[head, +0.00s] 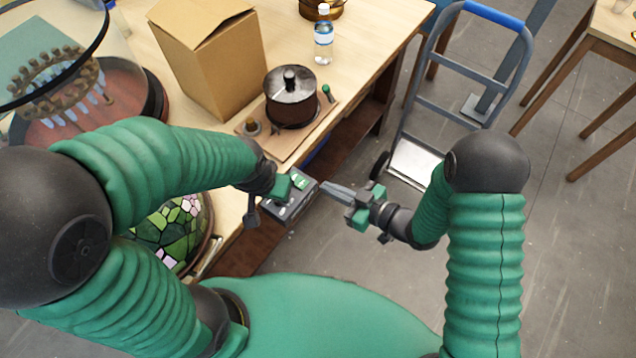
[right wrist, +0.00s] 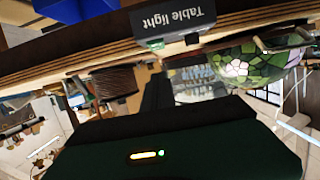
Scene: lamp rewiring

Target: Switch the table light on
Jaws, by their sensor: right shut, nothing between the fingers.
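A dark grey switch box (head: 297,192) sits at the table's front edge. In the right wrist view its label (right wrist: 172,20) reads "Table light", upside down, with a small green part (right wrist: 155,43) at its edge. My right gripper (head: 324,187) is shut and empty, its fingertips pointing left at the box's right side, very close to it. I cannot tell whether they touch. My left gripper (head: 277,190) is at the box's left side, partly overlapping it in the head view. Its fingers are not clear.
A stained-glass lampshade (head: 172,235) is beneath my left arm. A cardboard box (head: 212,65), a lidded pot (head: 291,97) on a wooden board and a water bottle (head: 323,35) stand on the table (head: 372,42). A hand truck (head: 415,155) stands on the floor at right.

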